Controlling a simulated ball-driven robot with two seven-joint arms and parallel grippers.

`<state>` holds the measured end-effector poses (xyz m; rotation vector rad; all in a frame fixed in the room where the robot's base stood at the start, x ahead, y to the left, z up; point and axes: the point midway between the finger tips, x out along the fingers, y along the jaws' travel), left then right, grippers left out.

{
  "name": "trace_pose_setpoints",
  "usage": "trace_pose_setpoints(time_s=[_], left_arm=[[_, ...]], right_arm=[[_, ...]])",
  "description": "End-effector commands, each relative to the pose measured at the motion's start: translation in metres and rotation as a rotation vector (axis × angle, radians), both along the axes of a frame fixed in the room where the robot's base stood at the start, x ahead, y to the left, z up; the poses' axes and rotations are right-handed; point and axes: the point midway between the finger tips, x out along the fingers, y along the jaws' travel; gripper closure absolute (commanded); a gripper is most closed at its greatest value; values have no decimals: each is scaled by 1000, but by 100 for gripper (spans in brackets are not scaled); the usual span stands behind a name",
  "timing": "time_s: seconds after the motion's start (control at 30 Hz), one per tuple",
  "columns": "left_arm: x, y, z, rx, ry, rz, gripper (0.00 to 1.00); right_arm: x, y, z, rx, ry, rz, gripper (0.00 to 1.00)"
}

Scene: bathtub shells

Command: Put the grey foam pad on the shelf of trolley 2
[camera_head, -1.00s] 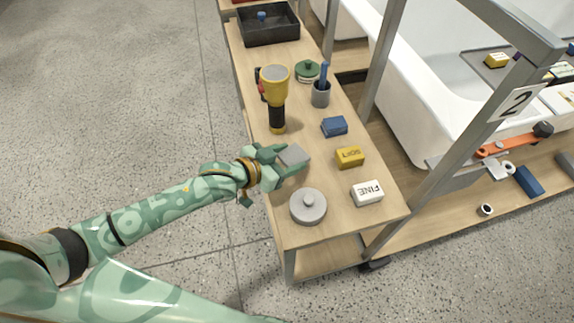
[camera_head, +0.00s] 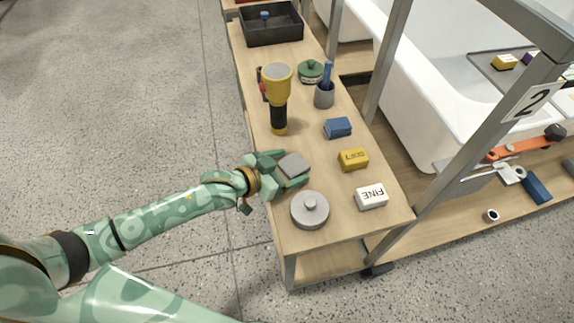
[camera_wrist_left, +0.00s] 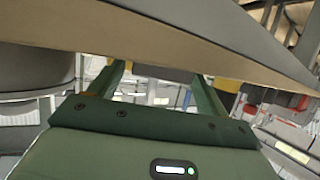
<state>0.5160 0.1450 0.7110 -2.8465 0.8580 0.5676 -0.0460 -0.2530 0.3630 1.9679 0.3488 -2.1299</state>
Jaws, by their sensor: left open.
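The grey foam pad (camera_head: 293,165) is a small flat block at the left edge of the wooden top, between the lidded grey pot and the yellow torch. My left gripper (camera_head: 289,169) is open, with its green fingers on either side of the pad. I cannot tell whether they touch it. In the left wrist view both fingers (camera_wrist_left: 160,85) show spread apart below a grey and tan band; I cannot make out the pad there. The number 2 sign (camera_head: 534,101) hangs on a grey frame at the right. My right gripper is not in view.
The grey pot (camera_head: 310,211), white FINE block (camera_head: 371,196), yellow block (camera_head: 353,159), blue block (camera_head: 338,128) and yellow torch (camera_head: 278,98) stand around the pad. A lower wooden deck (camera_head: 457,228) lies right, beside the white tub (camera_head: 425,110). Grey posts rise between.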

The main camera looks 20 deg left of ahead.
Motion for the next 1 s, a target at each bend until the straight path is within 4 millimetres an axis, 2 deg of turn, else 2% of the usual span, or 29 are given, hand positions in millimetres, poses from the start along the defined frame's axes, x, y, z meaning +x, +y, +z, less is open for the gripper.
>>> trace_pose_setpoints(time_s=[0.17, 0.4, 0.6, 0.73, 1.0], left_arm=[[-11, 8, 11, 1, -1, 1, 23], [-54, 36, 35, 2, -1, 0, 23], [-83, 55, 46, 1, -1, 0, 23], [-91, 60, 49, 1, -1, 1, 23], [-93, 63, 46, 3, 3, 4, 23]], right_arm=[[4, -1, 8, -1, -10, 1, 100], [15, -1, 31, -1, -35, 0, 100], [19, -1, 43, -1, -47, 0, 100], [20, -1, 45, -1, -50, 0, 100], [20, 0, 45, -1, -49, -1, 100]])
